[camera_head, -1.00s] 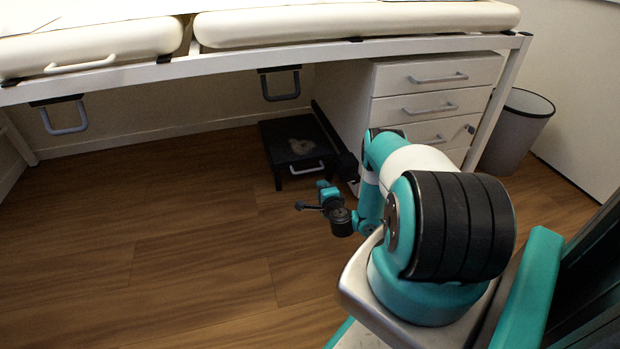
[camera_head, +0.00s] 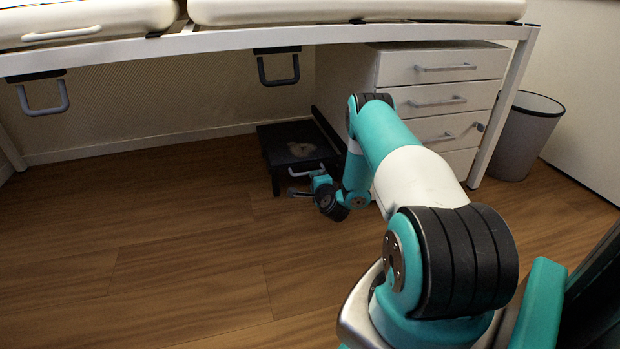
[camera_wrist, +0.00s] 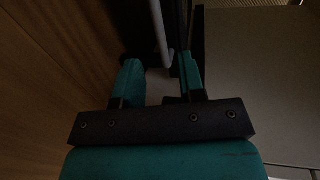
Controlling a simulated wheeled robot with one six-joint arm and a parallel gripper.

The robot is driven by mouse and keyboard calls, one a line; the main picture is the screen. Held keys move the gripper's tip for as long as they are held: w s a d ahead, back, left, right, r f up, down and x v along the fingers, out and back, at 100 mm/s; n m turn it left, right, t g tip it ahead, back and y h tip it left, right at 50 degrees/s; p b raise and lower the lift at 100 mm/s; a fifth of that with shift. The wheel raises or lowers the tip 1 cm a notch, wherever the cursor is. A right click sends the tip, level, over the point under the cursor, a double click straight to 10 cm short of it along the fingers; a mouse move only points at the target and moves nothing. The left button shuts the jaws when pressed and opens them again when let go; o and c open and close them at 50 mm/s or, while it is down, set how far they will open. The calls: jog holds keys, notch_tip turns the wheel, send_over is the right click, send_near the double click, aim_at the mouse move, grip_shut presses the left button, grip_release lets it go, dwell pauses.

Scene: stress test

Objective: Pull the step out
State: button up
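The step (camera_head: 278,138) is a low black stool on the floor under the padded table, beside the drawer cabinet. A pale bar handle (camera_head: 300,172) is on its front. My gripper (camera_head: 296,192) is low, just in front of the step, close to the handle. In the wrist view, the two teal fingers of my gripper (camera_wrist: 160,72) are apart. The light handle bar (camera_wrist: 160,30) runs down towards the gap between the fingertips. I cannot tell whether the fingers touch it.
The white drawer cabinet (camera_head: 432,80) stands right of the step, behind my arm. A grey bin (camera_head: 527,135) stands farther right. The table frame (camera_head: 200,44) spans above, with grey loops hanging from it. The wood floor (camera_head: 140,240) in front and left is clear.

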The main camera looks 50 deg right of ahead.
jog(key=b+x, duration=0.4)
jog(key=x, duration=0.3)
jog(key=shift+w+d, duration=0.15)
jog(key=shift+d, duration=0.05)
jog(key=shift+c, duration=0.3)
grip_shut()
